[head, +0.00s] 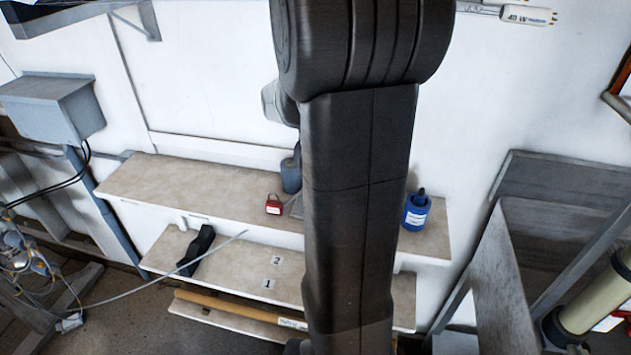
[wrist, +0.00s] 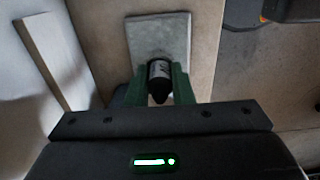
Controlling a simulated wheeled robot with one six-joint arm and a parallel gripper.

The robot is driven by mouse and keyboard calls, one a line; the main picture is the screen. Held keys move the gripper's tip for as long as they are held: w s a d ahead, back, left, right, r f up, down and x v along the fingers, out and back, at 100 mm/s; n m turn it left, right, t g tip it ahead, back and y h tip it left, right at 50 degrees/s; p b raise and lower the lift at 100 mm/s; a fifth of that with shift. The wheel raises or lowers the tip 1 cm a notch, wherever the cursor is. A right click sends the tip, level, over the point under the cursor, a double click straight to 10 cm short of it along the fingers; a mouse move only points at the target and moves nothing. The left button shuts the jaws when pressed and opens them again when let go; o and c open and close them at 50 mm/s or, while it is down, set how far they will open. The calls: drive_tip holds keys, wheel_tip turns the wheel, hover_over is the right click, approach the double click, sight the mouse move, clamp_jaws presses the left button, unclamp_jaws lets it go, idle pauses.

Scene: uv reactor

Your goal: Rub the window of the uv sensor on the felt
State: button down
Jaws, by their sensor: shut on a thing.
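In the wrist view, my gripper (wrist: 160,88) has green fingers shut on the uv sensor (wrist: 159,74), a small dark cylinder with a pale label band and a black tapered end towards the camera. The sensor's far end points at the felt (wrist: 158,28), a grey square pad lying on the shelf. The window is hidden at that far end, and I cannot tell whether it touches the felt. In the head view, a corner of the grey felt (head: 295,207) shows beside my arm, which hides the rest. The fingers cannot be made out there.
A red padlock (head: 273,205) stands on the upper shelf (head: 180,186), left of the felt. A blue bottle (head: 416,211) stands on its right part. The lower shelf (head: 225,262) bears a black object (head: 197,250) and labels 1 and 2. A wall rises behind.

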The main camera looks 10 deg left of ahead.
drive_tip(key=shift+d, duration=1)
drive_tip(key=shift+a, duration=0.15)
drive_tip(key=shift+a+p, duration=0.55)
drive_tip(key=shift+a, duration=1.45)
drive_tip(key=shift+d, duration=0.15)
drive_tip(key=shift+d, duration=1.95)
drive_tip(key=shift+a, duration=0.15)
